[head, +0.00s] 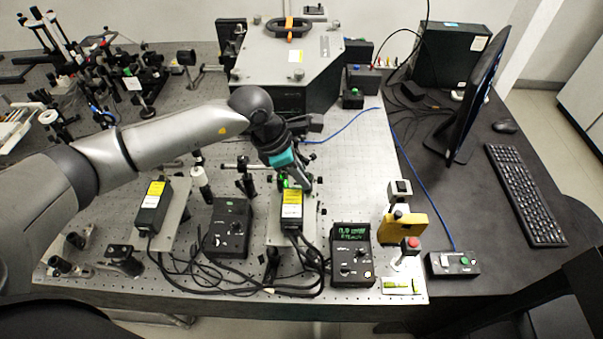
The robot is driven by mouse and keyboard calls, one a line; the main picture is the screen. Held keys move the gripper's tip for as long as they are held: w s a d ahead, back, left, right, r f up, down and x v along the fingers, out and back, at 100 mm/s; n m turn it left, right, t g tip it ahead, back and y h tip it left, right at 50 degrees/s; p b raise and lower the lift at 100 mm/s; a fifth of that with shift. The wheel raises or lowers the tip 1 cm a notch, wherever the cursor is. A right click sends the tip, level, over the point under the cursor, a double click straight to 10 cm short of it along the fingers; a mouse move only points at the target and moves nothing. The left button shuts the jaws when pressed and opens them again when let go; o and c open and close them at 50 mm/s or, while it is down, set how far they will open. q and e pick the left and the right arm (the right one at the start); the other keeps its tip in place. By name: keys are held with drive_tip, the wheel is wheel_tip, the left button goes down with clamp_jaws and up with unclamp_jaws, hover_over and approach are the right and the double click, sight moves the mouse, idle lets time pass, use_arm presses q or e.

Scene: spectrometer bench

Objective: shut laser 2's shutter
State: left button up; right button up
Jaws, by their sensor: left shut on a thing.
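Two black laser boxes with yellow labels stand on the perforated bench: a left one (152,206) and a right one (291,212). I cannot read which is numbered 2. My left gripper (297,184) points down at the far end of the right laser and is shut on a small part there, seemingly its shutter. The fingers mostly hide that part, so I cannot tell its position. A small green spot shows beside the fingers. A control box (228,228) stands left of the right laser, and another with a lit green display (351,252) stands to its right. My right gripper is not in view.
Black cables (285,285) run in front of the lasers. A yellow device (402,226) and a red button (411,243) stand to the right. A large grey spectrometer housing (290,55) stands behind. Posts and optics crowd the left; a monitor (475,95) stands right.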

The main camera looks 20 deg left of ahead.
use_arm(q)
clamp_jaws()
drive_tip(key=h+b, duration=0.1)
drive_tip(key=b, duration=0.2)
drive_tip(key=shift+s+a+f, duration=0.1)
drive_tip(key=shift+a+f, duration=0.2)
drive_tip(key=shift+a, duration=0.1)
drive_tip(key=shift+a+r+t+h+b, duration=0.15)
drive_tip(key=shift+t+h+b, duration=0.2)
drive_tip(key=shift+b, duration=0.4)
drive_tip(key=shift+r, duration=0.1)
drive_tip(key=o, duration=0.7)
unclamp_jaws()
drive_tip(key=b+v, duration=0.2)
drive_tip(key=v, duration=1.3)
drive_tip(key=shift+s+a, duration=0.1)
drive_tip(key=shift+a, duration=0.1)
